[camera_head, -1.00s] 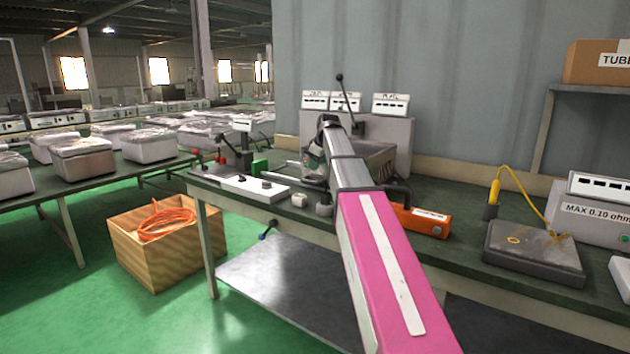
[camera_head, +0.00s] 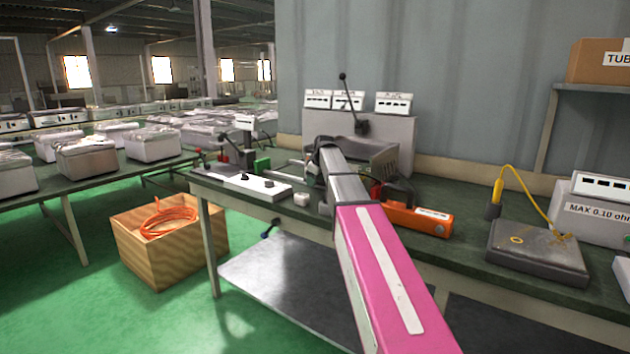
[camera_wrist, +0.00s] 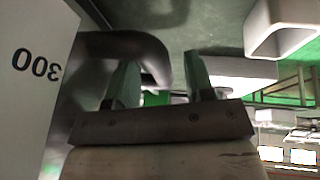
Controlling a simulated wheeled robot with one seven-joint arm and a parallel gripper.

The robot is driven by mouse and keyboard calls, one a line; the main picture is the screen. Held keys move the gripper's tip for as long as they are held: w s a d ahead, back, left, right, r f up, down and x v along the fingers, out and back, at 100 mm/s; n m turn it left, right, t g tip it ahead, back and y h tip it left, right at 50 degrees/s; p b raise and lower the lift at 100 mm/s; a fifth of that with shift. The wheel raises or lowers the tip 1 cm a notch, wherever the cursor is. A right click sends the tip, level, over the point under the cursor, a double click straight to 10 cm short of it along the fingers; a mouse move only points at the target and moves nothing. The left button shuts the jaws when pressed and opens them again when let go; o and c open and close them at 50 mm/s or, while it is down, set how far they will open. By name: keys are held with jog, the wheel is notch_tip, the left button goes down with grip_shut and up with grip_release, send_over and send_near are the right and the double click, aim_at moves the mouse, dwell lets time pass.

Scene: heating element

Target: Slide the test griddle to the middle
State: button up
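A grey metal body with a raised side (camera_head: 385,160) stands behind my forearm, in front of a grey back panel. It may be the test griddle, but my arm hides much of it and I cannot be sure. My gripper is at the far end of my arm, largely hidden in the head view. In the wrist view my gripper (camera_wrist: 163,80) has its two fingers apart. A dark bent bar (camera_wrist: 115,44) reaches from the left to near the gap between them; I cannot tell whether it touches them. A white plate marked 300 (camera_wrist: 38,66) is at the left.
A white strip with dark knobs (camera_head: 240,187) lies left of my arm. An orange box (camera_head: 425,220) lies close on its right. A dark slab (camera_head: 538,252) with a yellow cable is farther right. A black lever (camera_head: 352,100) stands behind. A wooden crate (camera_head: 165,240) is on the floor.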

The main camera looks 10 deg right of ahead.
grip_shut()
jog(key=w+a, duration=1)
jog(key=shift+o, duration=0.4)
grip_release()
jog(key=v, duration=1.1)
jog(key=shift+f, duration=0.1)
